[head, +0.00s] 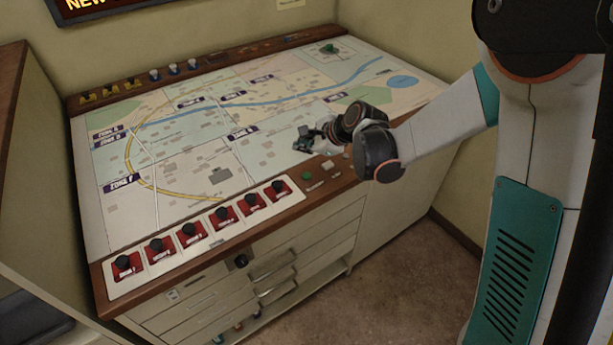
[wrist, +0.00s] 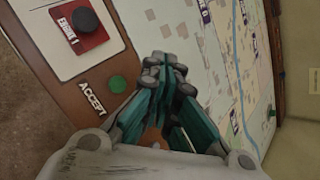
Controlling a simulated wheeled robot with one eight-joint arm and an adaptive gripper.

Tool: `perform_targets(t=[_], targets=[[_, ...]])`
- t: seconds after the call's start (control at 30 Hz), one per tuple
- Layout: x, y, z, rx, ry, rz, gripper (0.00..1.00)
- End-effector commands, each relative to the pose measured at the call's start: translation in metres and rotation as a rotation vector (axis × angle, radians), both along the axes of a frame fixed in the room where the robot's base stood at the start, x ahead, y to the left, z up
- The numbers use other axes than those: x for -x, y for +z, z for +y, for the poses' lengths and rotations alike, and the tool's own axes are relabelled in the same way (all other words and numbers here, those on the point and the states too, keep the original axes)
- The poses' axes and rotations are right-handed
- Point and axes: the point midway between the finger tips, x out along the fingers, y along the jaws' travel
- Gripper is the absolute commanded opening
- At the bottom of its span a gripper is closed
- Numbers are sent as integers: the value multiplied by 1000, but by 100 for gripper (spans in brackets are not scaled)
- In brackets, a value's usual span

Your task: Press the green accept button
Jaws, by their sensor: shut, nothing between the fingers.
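The green accept button (head: 307,175) sits on the wooden front rim of the console, right of the row of red-based switches. In the wrist view the green button (wrist: 117,84) lies just left of my fingertips, beside the label "ACCEPT". My gripper (head: 301,147) is shut and empty over the map, a little behind the button in the head view. In the wrist view my gripper (wrist: 166,66) points toward the map's edge. The fingers look apart from the button; their height above the surface is hard to tell.
Several red-plated black knobs (head: 223,214) line the front rim; the one marked "ENGINE 1" (wrist: 82,29) is closest to my fingers. A pale button (head: 327,165) is right of the green one. Drawers (head: 292,262) are below. The map (head: 200,150) is mostly bare.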

Motion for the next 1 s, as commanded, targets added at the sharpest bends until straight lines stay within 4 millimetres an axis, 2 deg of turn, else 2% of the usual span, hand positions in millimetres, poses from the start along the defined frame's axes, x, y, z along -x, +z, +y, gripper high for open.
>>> perform_targets(t=[0.53,0.7,1.0], targets=[[0,-70,0,0,0,0,0],[0,-77,0,0,0,0,0],[0,-77,0,0,0,0,0]])
